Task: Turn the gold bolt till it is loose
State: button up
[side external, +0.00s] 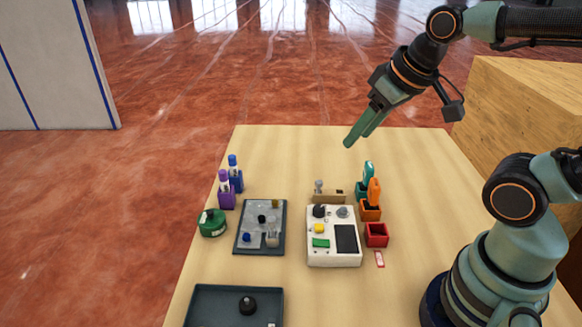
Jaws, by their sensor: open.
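A small gold bolt (275,203) stands at the upper right of a grey plate (250,249) with a dark rim, on the wooden table. It is too small to tell how far it is screwed in. The plate also carries a black knob (262,218), a blue knob (246,237) and a pale metallic piece (272,236). My gripper (350,142) is open and empty, with green fingers pointing down and left. It is high over the back of the table, up and to the right of the gold bolt, and touches nothing.
A white box with knobs (318,254) stands right of the plate, with a wooden block (329,197) behind it. Orange and red holders (376,235) are further right. Purple and blue bottles (226,195), a green round container (212,224) and a dark tray (205,306) stand left and front.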

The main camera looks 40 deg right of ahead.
jog(key=m+g, duration=0.6)
jog(key=m, duration=1)
send_over(275, 202)
notch_tip(275, 202, down, 12)
notch_tip(275, 202, down, 11)
jog(key=shift+f, duration=0.15)
grip_shut()
